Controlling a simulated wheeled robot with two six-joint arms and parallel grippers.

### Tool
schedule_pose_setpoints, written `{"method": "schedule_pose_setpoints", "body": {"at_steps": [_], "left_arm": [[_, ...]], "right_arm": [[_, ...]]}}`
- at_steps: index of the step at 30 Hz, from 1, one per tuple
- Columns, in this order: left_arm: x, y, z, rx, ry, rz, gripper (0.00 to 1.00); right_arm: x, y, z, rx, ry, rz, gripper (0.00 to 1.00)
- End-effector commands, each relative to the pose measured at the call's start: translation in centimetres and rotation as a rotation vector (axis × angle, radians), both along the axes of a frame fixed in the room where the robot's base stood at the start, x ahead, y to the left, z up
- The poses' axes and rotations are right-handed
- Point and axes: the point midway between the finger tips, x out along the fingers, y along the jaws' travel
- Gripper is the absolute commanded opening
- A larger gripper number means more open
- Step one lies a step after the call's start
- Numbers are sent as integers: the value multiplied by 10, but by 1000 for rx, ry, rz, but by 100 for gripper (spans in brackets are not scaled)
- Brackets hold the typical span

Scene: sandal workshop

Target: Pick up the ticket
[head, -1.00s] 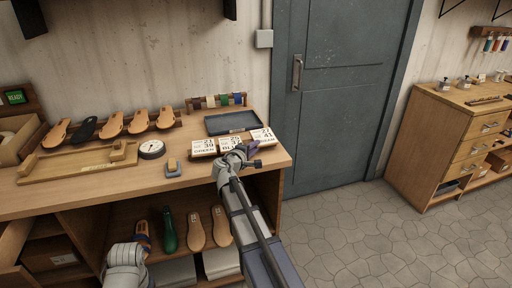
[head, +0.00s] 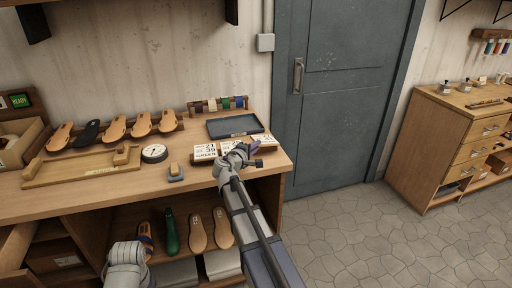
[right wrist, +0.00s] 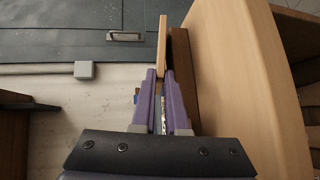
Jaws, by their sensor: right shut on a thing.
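Three white printed tickets stand in a row near the right front edge of the bench: a left ticket (head: 205,152), a middle ticket (head: 228,147) and a right ticket (head: 265,140). My right gripper (head: 252,153) is at the row, in front of the middle and right tickets, and hides parts of them. In the right wrist view its purple fingers (right wrist: 163,80) are shut on a thin ticket, edge-on between them. Which ticket it is, and whether it is lifted, I cannot tell. My left arm shows low in the head view; its gripper does not show.
A dark tray (head: 234,125) lies behind the tickets. A brush (head: 175,172), a round dial (head: 154,153) and a wooden frame (head: 82,168) lie to the left. Several soles stand at the back. A shelf below holds more soles and a green bottle (head: 170,232).

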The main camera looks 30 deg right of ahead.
Motion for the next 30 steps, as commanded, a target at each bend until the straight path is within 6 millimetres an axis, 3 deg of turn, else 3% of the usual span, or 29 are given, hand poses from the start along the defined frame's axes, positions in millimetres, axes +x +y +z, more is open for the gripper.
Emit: {"method": "schedule_pose_setpoints", "body": {"at_steps": [5, 30], "left_arm": [[0, 0, 2, 0, 0, 0, 45], [0, 0, 44, 0, 0, 0, 45]], "right_arm": [[-3, 4, 2, -1, 0, 1, 0], [-62, 100, 44, -3, 0, 2, 0]]}}
